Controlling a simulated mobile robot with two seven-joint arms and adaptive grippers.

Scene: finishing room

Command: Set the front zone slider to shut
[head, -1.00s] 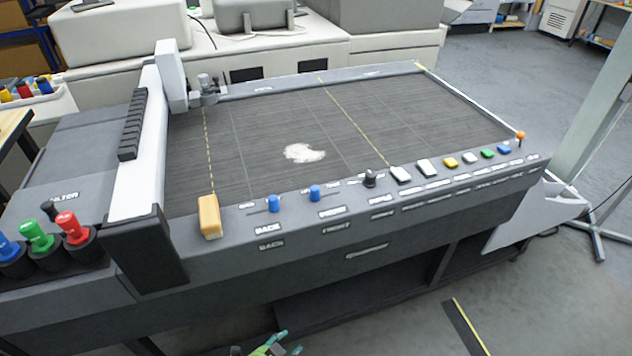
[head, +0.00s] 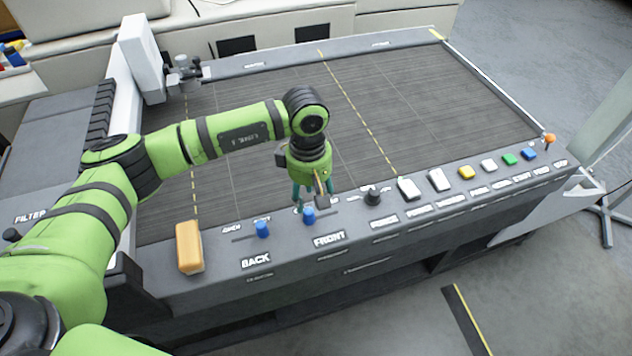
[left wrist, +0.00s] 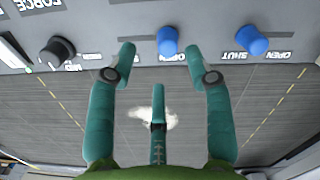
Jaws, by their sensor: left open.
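The front zone slider is a blue knob (head: 308,216) in a slot above the FRONT label on the panel. It sits toward the slot's left, OPEN end, and also shows in the left wrist view (left wrist: 167,41). My left gripper (head: 311,202) points down just above and behind this knob. Its teal fingers (left wrist: 162,60) are spread open and empty in the left wrist view, with the knob beyond and between the two upper tips. I cannot tell whether they touch it. My right gripper is out of view.
The blue back slider (head: 262,229) stands left of it, toward SHUT. A black dial (head: 372,196) and a row of coloured buttons (head: 466,172) lie to the right. An orange block (head: 188,247) is at the left. A white patch (left wrist: 152,117) lies on the dark bed.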

